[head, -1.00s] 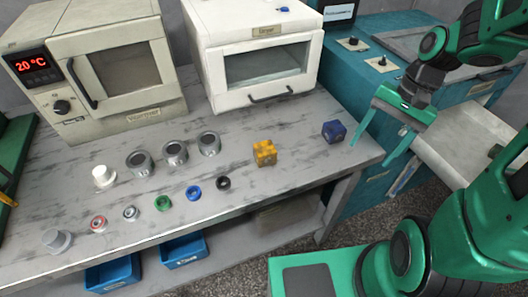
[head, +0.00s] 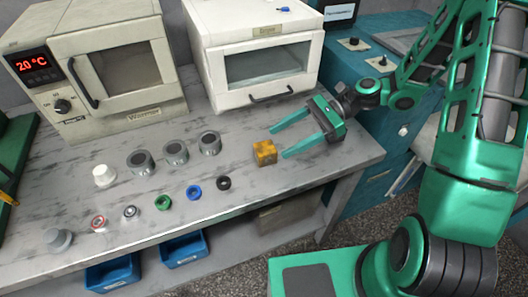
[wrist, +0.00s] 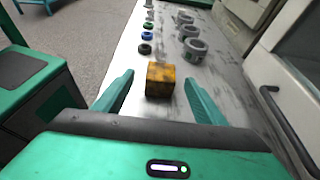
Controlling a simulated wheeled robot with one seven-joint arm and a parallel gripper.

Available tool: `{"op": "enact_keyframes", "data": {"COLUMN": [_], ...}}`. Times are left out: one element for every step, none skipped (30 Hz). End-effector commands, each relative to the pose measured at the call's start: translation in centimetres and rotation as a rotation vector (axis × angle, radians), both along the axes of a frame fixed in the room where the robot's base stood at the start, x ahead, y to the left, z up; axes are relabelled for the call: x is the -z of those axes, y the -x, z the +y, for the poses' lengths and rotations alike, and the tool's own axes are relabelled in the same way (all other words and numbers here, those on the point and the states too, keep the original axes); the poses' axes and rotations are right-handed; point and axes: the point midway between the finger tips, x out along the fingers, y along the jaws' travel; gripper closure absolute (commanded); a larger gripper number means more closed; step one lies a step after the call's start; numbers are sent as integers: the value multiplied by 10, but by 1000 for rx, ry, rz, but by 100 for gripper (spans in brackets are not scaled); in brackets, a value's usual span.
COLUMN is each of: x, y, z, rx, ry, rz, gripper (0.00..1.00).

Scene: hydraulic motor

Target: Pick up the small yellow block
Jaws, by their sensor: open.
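The small yellow block (head: 264,152) sits on the grey worktable toward its right end. My gripper (head: 278,142) is open, low over the table just right of the block, with its fingers pointing left at it. In the wrist view the block (wrist: 160,79) lies between and slightly beyond the tips of my open fingers (wrist: 160,88), with a gap on each side. The fingers do not appear to touch it. The blue block seen earlier is hidden by my gripper or arm in the head view.
Left of the block are several small rings, including a black ring (head: 223,183) and a blue ring (head: 194,192), and grey cylinders (head: 210,142). A white dryer (head: 255,55) with a front handle stands behind. The table's front edge is near.

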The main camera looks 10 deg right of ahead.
Motion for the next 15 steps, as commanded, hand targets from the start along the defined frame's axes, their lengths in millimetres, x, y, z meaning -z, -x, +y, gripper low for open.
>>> {"op": "enact_keyframes", "data": {"x": [3, 5, 7, 9, 10, 12, 14, 15, 16, 17, 18, 18, 19, 20, 22], "y": [2, 3, 5, 6, 6, 7, 8, 9, 9, 9, 9, 10, 10, 10, 11], "z": [8, 12, 17, 21, 25, 30, 33, 35, 38, 39, 40, 42, 43, 45, 49], "rx": [-3, -3, -3, -4, -4, -3, -3, -3, -2, -1, -1, -1, -1, -2, -3], "ry": [-1, 0, 2, 1, 0, 1, 1, 1, 2, 3, 3, 3, 3, 3, 3], "rz": [3, 3, 2, 1, 1, 0, 0, 0, 0, 0, 0, 0, -1, -1, 0], "gripper": [35, 35, 35, 35, 35, 35, 35, 35, 35, 35, 35, 35, 35, 35, 35]}}
